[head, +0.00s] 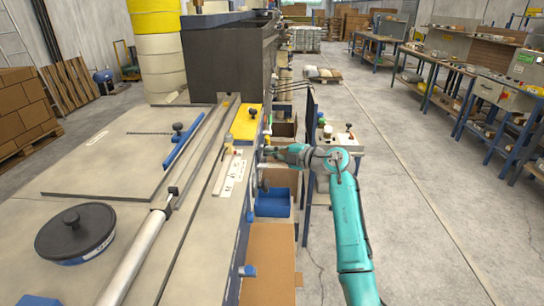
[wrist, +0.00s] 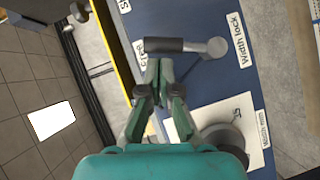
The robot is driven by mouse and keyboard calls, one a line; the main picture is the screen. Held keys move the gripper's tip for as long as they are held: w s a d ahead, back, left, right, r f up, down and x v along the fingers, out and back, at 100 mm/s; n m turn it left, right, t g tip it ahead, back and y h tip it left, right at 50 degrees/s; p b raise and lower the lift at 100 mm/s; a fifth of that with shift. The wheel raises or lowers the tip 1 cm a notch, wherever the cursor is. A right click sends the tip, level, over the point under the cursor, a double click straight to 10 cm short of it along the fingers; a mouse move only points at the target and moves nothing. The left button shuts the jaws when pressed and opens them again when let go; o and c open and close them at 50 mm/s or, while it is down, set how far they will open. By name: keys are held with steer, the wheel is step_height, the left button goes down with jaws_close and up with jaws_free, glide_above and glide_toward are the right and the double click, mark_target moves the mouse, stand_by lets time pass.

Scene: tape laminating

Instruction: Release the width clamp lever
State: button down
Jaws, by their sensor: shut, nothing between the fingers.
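The width clamp lever (wrist: 170,45) shows in the wrist view, on a blue panel (wrist: 195,15). It has a dark cylindrical grip on the left and a round grey pivot on the right. A "Width lock" label is beside the pivot, and a partly hidden label that seems to read "Free" is below the grip. My gripper (wrist: 157,72) is shut and empty, its fingertips just below the grip in the picture; I cannot tell whether they touch it. In the head view my gripper (head: 266,152) is at the right side of the machine, where the lever is too small to make out.
A grey round knob (wrist: 222,140) on a white plate is to the right of my gripper in the wrist view. In the head view a blue bin (head: 272,203) and a cardboard box (head: 268,275) are below my gripper. The aisle floor (head: 400,170) to the right is clear.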

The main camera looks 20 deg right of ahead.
steer(key=shift+w+d+m+g, duration=0.25)
steer(key=shift+w+m+g, duration=0.3)
steer(key=shift+w, duration=0.2)
steer(key=shift+w, duration=0.15)
